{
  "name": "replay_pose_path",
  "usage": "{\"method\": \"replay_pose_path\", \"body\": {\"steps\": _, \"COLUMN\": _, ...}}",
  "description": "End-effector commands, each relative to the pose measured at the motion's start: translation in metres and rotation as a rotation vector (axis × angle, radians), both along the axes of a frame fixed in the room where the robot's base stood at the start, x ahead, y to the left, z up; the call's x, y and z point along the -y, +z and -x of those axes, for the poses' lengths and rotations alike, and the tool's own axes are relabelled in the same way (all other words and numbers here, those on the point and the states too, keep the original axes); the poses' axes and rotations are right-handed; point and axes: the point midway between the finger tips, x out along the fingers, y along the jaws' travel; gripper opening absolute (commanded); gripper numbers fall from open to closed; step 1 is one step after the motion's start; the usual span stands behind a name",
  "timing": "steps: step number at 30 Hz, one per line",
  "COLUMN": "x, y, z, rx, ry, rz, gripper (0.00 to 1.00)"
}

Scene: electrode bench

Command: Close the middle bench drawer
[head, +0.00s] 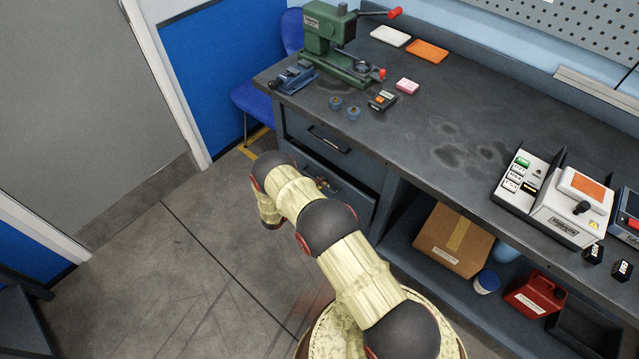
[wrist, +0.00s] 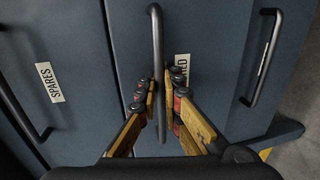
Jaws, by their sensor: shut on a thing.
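The middle bench drawer (head: 352,196) is a dark blue-grey front below the top drawer in the head view, partly hidden by my arm. In the wrist view its front (wrist: 130,40) carries a black bar handle (wrist: 156,40) and a white label partly hidden by my fingers. My gripper (wrist: 161,90) has its fingers on either side of this bar, shut on it. In the head view my gripper is mostly hidden behind my arm.
The top drawer (head: 300,130) lies above. Another drawer labelled SPARES (wrist: 57,82) and a further handle (wrist: 264,60) flank the middle one in the wrist view. An open shelf to the right holds a cardboard box (head: 448,240) and a red can (head: 535,296). Floor (head: 170,250) at left is clear.

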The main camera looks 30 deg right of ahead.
Motion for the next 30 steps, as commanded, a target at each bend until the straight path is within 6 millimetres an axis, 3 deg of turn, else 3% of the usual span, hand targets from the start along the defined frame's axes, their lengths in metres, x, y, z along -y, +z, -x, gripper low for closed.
{"method": "replay_pose_path", "body": {"steps": 8, "x": 0.006, "y": -0.001, "z": -0.002, "rx": 0.001, "ry": 0.0, "rz": -0.001, "gripper": 0.0}}
{"method": "replay_pose_path", "body": {"steps": 15, "x": 0.04, "y": -0.002, "z": -0.015, "rx": 0.001, "ry": 0.0, "rz": -0.001, "gripper": 0.0}}
{"method": "replay_pose_path", "body": {"steps": 23, "x": 0.042, "y": 0.0, "z": -0.017, "rx": 0.001, "ry": 0.002, "rz": 0.0, "gripper": 0.0}}
{"method": "replay_pose_path", "body": {"steps": 24, "x": 0.042, "y": 0.0, "z": -0.017, "rx": 0.001, "ry": 0.002, "rz": 0.0, "gripper": 0.08}}
{"method": "replay_pose_path", "body": {"steps": 30, "x": 0.042, "y": 0.0, "z": -0.017, "rx": 0.001, "ry": 0.001, "rz": 0.0, "gripper": 0.14}}
